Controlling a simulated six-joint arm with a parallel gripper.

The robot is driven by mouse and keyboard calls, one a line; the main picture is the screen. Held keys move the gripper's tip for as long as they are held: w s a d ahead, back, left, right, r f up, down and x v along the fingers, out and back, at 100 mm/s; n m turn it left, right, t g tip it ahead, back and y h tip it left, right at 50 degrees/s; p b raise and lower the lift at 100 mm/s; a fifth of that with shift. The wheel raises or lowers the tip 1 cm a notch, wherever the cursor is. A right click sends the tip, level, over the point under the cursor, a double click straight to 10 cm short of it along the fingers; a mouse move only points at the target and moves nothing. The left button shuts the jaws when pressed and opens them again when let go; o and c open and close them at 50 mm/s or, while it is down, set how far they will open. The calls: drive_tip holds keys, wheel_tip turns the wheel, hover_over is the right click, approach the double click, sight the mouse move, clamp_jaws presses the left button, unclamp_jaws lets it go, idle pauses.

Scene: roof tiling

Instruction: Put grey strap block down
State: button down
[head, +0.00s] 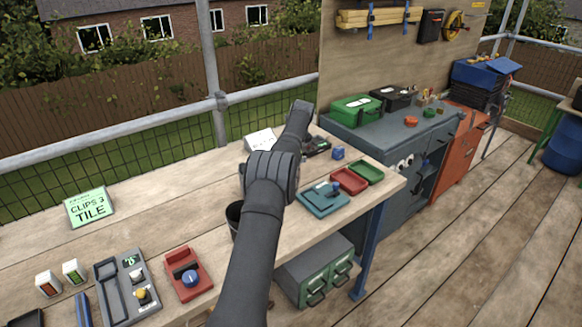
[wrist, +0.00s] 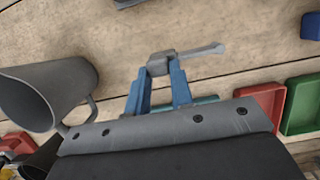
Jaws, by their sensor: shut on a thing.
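In the wrist view, my gripper (wrist: 163,72) has its two blue fingers shut on the grey strap block (wrist: 161,60). The block's grey strap (wrist: 200,51) sticks out to the right of the fingers. The wooden bench top shows beyond the block; I cannot tell whether the block touches it. In the head view my dark arm hides the gripper and the block.
A grey mug (wrist: 45,95) is left of my gripper. A red tray (head: 350,181), a green tray (head: 367,172), a teal tray (head: 318,203) and a blue cube (head: 338,153) are to the right. The bench's left middle (head: 160,205) is clear.

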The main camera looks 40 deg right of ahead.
drive_tip(key=shift+w+a+f, duration=0.1)
drive_tip(key=shift+w+f, duration=0.1)
drive_tip(key=shift+f, duration=1.95)
drive_tip(key=shift+f, duration=0.1)
drive_tip(key=c, duration=1.3)
unclamp_jaws()
drive_tip(key=shift+o, duration=0.2)
drive_tip(key=v, duration=1.2)
